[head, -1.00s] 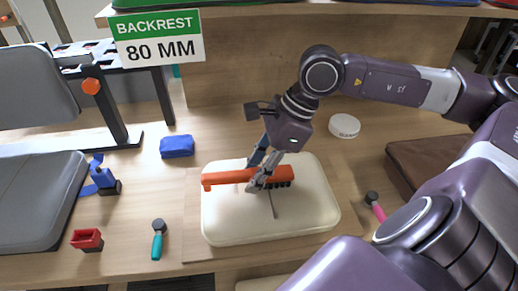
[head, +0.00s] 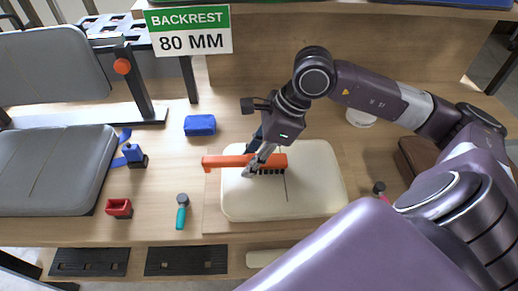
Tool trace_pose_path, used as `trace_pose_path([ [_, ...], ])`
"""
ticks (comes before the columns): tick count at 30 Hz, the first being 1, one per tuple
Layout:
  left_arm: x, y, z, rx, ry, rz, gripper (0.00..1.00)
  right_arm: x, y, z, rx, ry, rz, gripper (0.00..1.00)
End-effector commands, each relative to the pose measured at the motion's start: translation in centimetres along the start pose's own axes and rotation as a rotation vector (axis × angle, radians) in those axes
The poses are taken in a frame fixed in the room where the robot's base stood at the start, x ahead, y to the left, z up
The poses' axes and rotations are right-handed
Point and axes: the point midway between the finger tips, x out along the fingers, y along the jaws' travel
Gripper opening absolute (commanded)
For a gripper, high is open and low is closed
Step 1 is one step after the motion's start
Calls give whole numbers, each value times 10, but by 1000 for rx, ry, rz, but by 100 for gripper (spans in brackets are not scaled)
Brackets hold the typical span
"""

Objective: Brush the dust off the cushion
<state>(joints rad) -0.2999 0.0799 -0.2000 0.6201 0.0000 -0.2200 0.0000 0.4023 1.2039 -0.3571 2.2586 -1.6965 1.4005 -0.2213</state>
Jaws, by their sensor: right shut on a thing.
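A cream cushion (head: 315,185) with rounded corners lies on a wooden board on the bench. A dark seam line runs down its middle. My right gripper (head: 256,168) is shut on an orange brush (head: 225,161) with dark bristles. The brush is over the left and upper part of the cushion, its handle end pointing left past the cushion's edge. The bristles are at or just above the cushion; I cannot tell if they touch. No dust can be made out at this size. My left gripper is not in view.
A grey seat (head: 55,170) and backrest stand at left. A blue block (head: 200,125), a blue clamp (head: 133,153), a red block (head: 119,208) and a teal-handled tool (head: 182,212) lie left of the cushion. A white round container (head: 360,118) stands behind right. A backrest sign (head: 188,30) hangs above.

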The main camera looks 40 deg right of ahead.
Motion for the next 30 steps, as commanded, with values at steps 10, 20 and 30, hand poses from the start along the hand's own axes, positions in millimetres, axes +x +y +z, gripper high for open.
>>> trace_pose_path([
  [10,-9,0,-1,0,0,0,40,10,0,24,0,-3,1,8],
  [20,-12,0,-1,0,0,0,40,20,0,45,0,-3,1,8],
  [30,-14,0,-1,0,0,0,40,31,0,66,0,-3,0,8],
])
